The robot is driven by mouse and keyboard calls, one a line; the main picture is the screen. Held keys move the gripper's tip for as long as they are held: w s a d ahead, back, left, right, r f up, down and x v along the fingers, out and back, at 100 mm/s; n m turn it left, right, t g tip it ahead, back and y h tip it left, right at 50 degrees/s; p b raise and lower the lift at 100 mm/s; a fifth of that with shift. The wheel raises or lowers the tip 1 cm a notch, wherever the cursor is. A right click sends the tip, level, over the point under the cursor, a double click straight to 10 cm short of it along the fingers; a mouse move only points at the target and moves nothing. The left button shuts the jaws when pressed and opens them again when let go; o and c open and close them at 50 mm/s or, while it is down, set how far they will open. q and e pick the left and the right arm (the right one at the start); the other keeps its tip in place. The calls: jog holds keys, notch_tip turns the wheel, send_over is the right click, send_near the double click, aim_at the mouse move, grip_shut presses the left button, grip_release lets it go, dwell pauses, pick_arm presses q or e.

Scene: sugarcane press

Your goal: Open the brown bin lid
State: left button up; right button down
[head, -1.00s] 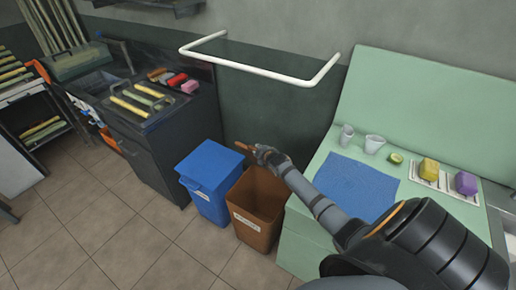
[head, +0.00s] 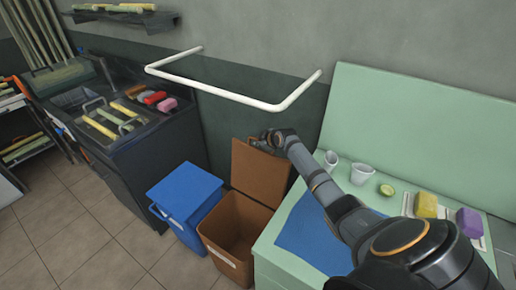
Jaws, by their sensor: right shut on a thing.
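The brown bin (head: 225,245) stands on the floor between the blue bin and the green counter. Its opening shows, and I can see down inside it. Its brown lid (head: 260,174) stands up at the back of the bin, with its broad face toward me. My right gripper (head: 264,141) is shut on the upper edge of the lid, near its top right corner. The fingertips are small and partly hidden by the gripper's own body. My left gripper is not in view.
A blue bin (head: 187,194) with a closed lid stands just left. A green counter (head: 273,258) with a blue mat (head: 308,243), cups, a lime and sponges lies right, under my right arm. A white rail (head: 225,94) juts from the wall above the bins.

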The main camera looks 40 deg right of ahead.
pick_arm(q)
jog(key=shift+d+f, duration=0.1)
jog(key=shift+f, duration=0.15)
pick_arm(e)
jog(key=shift+d+f, duration=0.1)
jog(key=shift+d, duration=0.25)
jog(key=c, duration=1.3)
grip_release()
jog(key=shift+c, duration=0.2)
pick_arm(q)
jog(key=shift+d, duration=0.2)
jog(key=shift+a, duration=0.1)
pick_arm(e)
jog(key=shift+s, duration=0.1)
jog(key=v, duration=1.1)
jog(key=shift+s+r, duration=0.15)
jog(key=shift+r, duration=0.25)
